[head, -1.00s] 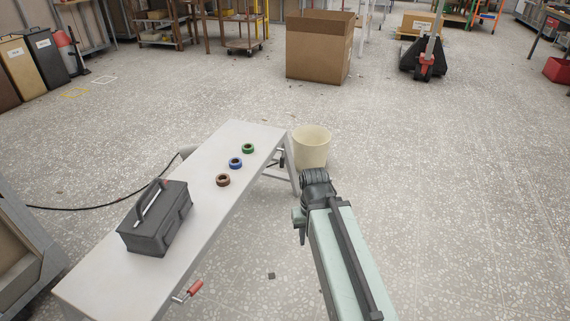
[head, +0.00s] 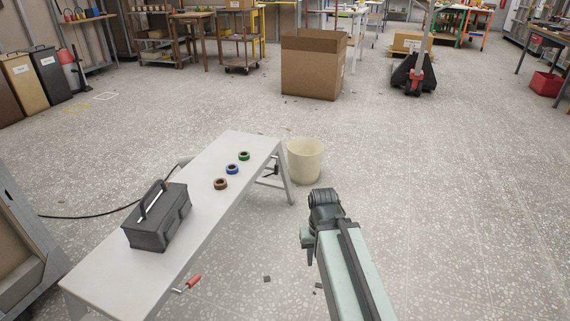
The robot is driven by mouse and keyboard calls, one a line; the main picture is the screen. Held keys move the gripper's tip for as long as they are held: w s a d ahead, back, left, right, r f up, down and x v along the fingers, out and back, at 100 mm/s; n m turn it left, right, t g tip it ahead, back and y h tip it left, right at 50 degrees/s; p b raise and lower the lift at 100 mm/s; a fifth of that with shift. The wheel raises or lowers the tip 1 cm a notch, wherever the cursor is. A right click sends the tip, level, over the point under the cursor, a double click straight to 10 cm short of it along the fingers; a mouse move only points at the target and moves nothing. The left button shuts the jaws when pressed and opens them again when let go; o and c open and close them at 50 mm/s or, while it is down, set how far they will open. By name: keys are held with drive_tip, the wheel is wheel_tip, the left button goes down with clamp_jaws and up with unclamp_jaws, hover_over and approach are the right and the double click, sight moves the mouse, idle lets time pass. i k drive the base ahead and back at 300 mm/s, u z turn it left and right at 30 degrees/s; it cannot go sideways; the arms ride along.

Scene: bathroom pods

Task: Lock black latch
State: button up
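A small black lever-like part (head: 271,170) shows under the far right end of a pale bench (head: 112,273), by its legs. It may be the black latch, but it is too small to tell its position. A dark grey toolbox (head: 158,222) with a raised handle stands on the bench, and no latch on it can be made out clearly. My arm reaches up from the bottom, right of the bench. My gripper (head: 308,246) shows as a small dark part near the arm's end, apart from the bench. Its fingers are not clear.
Brown, blue (head: 232,169) and green tape rolls lie on the bench. A red-handled lever (head: 191,282) sticks out from its near side. A cream bin (head: 305,160) stands beside its far end. A cardboard box (head: 312,65) and pallet jack (head: 414,75) are farther back.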

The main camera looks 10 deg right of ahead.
sight(276, 166)
drive_tip(key=z, duration=0.2)
drive_tip(key=i, duration=1.5)
drive_tip(key=u, duration=0.45)
drive_tip(key=k, duration=0.9)
drive_tip(key=u, duration=0.15)
drive_tip(key=i, duration=0.9)
drive_tip(key=z, duration=0.1)
